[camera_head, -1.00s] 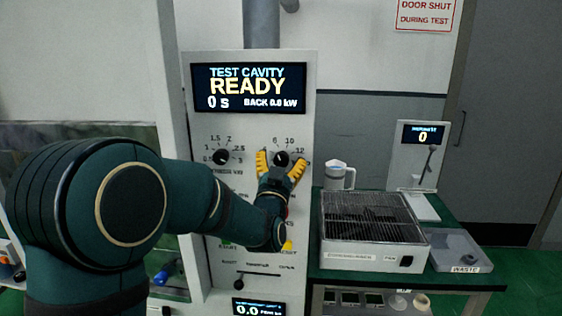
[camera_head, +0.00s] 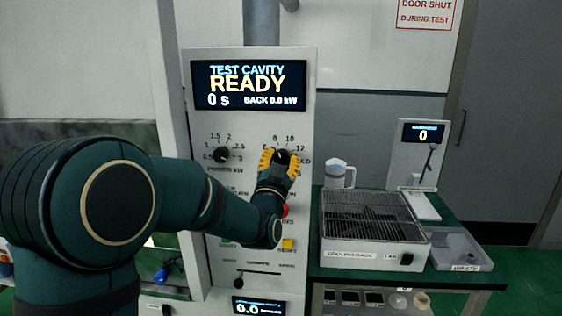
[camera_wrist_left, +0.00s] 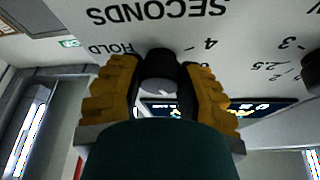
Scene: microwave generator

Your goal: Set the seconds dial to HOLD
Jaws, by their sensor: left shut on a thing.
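The seconds dial (camera_head: 283,157) is a round black knob on the right of the white test-cavity panel (camera_head: 212,125). My left gripper (camera_head: 280,161), with yellow finger pads, is shut on it from the front. In the left wrist view the black dial (camera_wrist_left: 160,72) sits between the two pads, with the picture upside down. The printed HOLD label (camera_wrist_left: 111,48) and the SECONDS label (camera_wrist_left: 158,11) show beside it. I cannot tell clearly where the dial's pointer stands. The screen (camera_head: 249,86) reads READY and 0 s. My right gripper is not in view.
A power dial (camera_head: 222,155) is left of the seconds dial. A red button (camera_head: 284,210), a yellow reset button (camera_head: 287,244) and a slider (camera_head: 240,282) lie below. A grille-topped box (camera_head: 372,215), a jug (camera_head: 337,174) and a waste tray (camera_head: 458,249) stand on the right bench.

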